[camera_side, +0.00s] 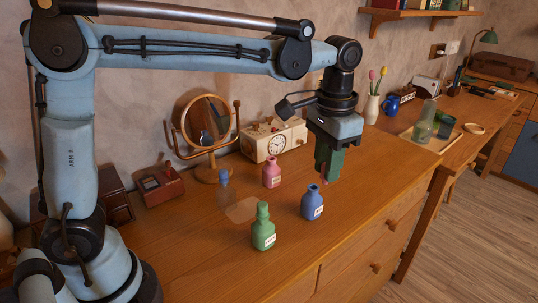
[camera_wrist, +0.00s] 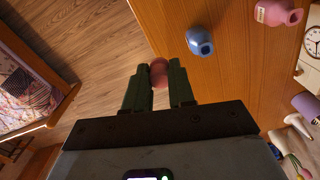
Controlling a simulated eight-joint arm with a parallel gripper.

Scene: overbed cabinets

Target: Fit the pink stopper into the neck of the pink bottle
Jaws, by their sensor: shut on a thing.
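The pink bottle (camera_side: 271,173) stands upright on the wooden cabinet top, in front of the clock; it also shows at the top right of the wrist view (camera_wrist: 279,12). My gripper (camera_side: 324,178) points down in the air, to the right of the pink bottle and above the blue bottle's level. Its green fingers, also seen in the wrist view (camera_wrist: 158,82), are shut on the pink stopper (camera_wrist: 158,72). The stopper is partly hidden between the fingertips; only a bit of pink shows below them in the side view. The stopper is apart from the bottle.
An open blue bottle (camera_side: 312,203) stands near the gripper, and a green bottle (camera_side: 263,228) with a green top stands in front. A small blue object (camera_side: 224,178) is near the round mirror (camera_side: 207,122). A cream clock (camera_side: 272,141) stands behind the pink bottle.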

